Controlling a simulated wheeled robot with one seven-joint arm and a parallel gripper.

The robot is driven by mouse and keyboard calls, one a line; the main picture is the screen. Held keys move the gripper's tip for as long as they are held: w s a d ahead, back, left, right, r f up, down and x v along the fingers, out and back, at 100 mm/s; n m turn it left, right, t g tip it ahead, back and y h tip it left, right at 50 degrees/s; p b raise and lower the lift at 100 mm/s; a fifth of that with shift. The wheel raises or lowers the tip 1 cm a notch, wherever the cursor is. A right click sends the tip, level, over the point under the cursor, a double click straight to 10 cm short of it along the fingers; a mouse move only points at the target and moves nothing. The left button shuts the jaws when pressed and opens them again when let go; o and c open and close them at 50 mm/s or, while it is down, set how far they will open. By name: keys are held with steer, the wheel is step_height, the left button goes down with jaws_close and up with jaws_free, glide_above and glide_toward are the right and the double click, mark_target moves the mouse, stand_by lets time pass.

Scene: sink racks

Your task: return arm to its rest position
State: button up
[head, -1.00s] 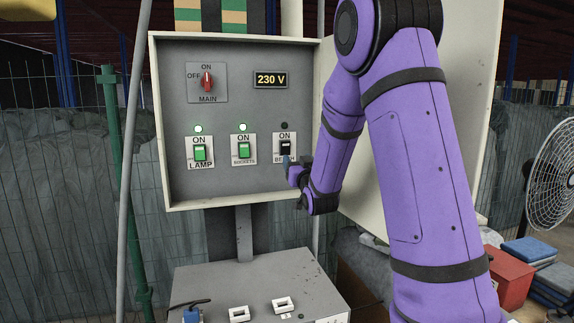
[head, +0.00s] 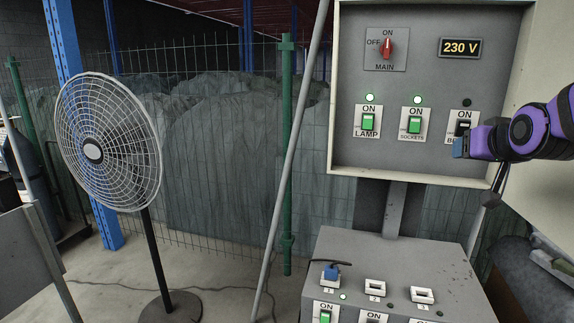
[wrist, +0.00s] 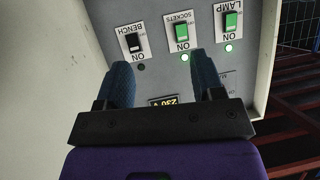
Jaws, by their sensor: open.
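My gripper (head: 460,148) reaches in from the right in the head view, in front of the BENCH switch (head: 463,129), and covers part of its label. In the wrist view my gripper (wrist: 164,75) has its two blue fingers spread apart with nothing between them. The BENCH switch is black and its indicator is dark. Whether a finger touches the panel cannot be told. My purple wrist shows at the right edge of the head view; the rest of my arm is out of view.
The grey switch panel (head: 345,90) holds a red MAIN switch (head: 387,48), a 230 V display (head: 460,47), and green lit LAMP (head: 368,122) and SOCKETS (head: 415,123) switches. A socket box (head: 440,262) stands below. A fan (head: 105,140) stands left, with open floor near it.

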steer(key=s+a+f+n+g+y, duration=0.1)
steer(key=s+a+g, duration=0.2)
steer(key=s, duration=0.9)
steer(key=s+a+f+n+g, duration=0.1)
steer(key=s+a+g, duration=0.3)
steer(key=s, duration=0.8)
steer(key=shift+a+f+y, duration=0.35)
steer(key=shift+y, duration=0.05)
steer(key=shift+w, duration=0.1)
